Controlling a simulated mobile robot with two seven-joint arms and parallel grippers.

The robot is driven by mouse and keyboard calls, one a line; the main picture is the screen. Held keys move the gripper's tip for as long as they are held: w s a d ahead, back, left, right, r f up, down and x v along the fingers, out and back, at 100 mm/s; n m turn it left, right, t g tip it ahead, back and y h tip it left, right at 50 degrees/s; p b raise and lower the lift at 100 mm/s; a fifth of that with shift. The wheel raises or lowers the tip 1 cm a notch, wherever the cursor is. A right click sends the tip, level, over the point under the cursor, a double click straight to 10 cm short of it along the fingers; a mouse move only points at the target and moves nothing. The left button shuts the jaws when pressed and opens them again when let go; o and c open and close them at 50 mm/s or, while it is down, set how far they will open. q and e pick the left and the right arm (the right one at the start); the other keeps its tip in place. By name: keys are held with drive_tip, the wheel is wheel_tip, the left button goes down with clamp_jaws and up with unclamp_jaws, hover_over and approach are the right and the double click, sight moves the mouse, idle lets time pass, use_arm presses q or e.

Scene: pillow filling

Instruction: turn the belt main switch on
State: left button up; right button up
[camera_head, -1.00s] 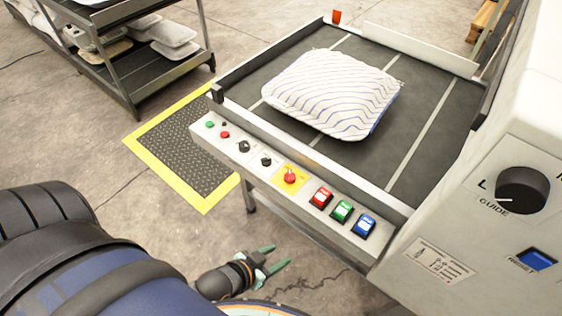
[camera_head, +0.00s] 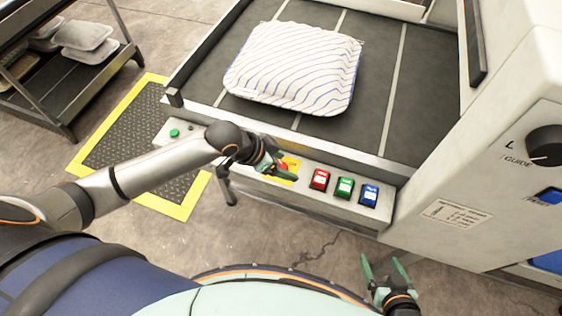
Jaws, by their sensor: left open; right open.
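The control panel (camera_head: 296,178) runs along the belt table's front edge. A red knob (camera_head: 283,168) on a yellow plate (camera_head: 292,164) sits mid-panel, partly covered by my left gripper (camera_head: 280,164). That gripper is open, its green fingers right at the knob; I cannot tell if they touch it. To the right are red (camera_head: 319,180), green (camera_head: 344,188) and blue (camera_head: 369,195) rocker switches. A green button (camera_head: 174,133) shows at the left end. My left arm hides the black knobs between. Which control is the belt main switch is not readable. My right gripper (camera_head: 385,267) is open and empty at the lower right.
A striped pillow (camera_head: 293,68) lies on the dark belt (camera_head: 425,85). A white machine housing (camera_head: 490,170) with a GUIDE dial (camera_head: 546,146) stands on the right. A rack with trays (camera_head: 85,38) is at the upper left, beside a yellow-edged floor mat (camera_head: 120,125).

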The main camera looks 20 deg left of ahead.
use_arm(q)
drive_tip(key=g+y, duration=0.1)
drive_tip(key=y, duration=0.1)
approach(281, 165)
drive_tip(key=shift+m, duration=0.4)
drive_tip(key=b+x, duration=0.1)
drive_tip(key=x, duration=0.7)
drive_tip(key=shift+w+d+f, duration=0.15)
drive_tip(key=shift+f, duration=0.2)
clamp_jaws()
